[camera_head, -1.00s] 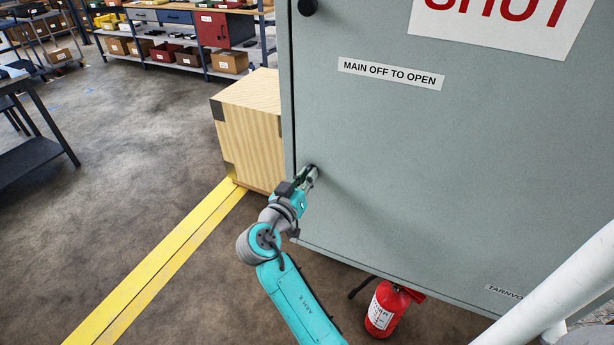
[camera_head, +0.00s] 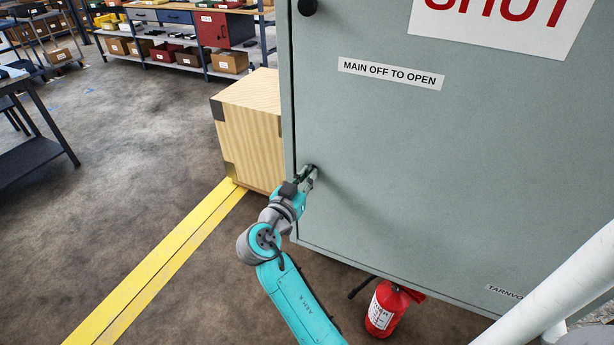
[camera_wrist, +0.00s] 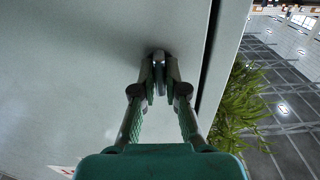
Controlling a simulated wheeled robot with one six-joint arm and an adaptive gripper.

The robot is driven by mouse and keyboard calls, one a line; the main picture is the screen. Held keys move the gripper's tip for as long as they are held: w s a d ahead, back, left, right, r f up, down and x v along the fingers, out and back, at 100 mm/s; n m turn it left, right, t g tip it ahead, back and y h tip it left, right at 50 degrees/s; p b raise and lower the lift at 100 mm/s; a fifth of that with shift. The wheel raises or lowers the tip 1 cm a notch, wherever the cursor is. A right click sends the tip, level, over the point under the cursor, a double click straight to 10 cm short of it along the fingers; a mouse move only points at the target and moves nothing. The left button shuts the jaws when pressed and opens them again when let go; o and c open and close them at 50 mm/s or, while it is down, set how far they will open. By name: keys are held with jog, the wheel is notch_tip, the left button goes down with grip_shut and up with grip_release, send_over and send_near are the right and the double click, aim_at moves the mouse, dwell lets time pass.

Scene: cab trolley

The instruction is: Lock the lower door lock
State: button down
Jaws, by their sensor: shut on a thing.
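The grey cabinet door (camera_head: 430,170) fills the right of the head view and is flush with its frame. The lower door lock (camera_wrist: 159,58) is a small grey metal piece on the door, close to the door's edge. My gripper (camera_head: 310,173) is at the lower left of the door. In the wrist view my gripper (camera_wrist: 160,75) has its two fingers on either side of the lock piece, shut on it. The fingers hide part of the lock. A dark round upper lock (camera_head: 308,7) shows at the top of the door.
A wooden crate (camera_head: 250,135) stands just left of the cabinet. A red fire extinguisher (camera_head: 385,308) stands below the cabinet. A yellow floor strip (camera_head: 160,255) runs to the crate. Open floor lies at left. A green plant (camera_wrist: 240,100) shows beyond the door edge.

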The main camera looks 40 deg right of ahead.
jog(key=c, duration=1.2)
grip_release()
jog(key=v, duration=1.2)
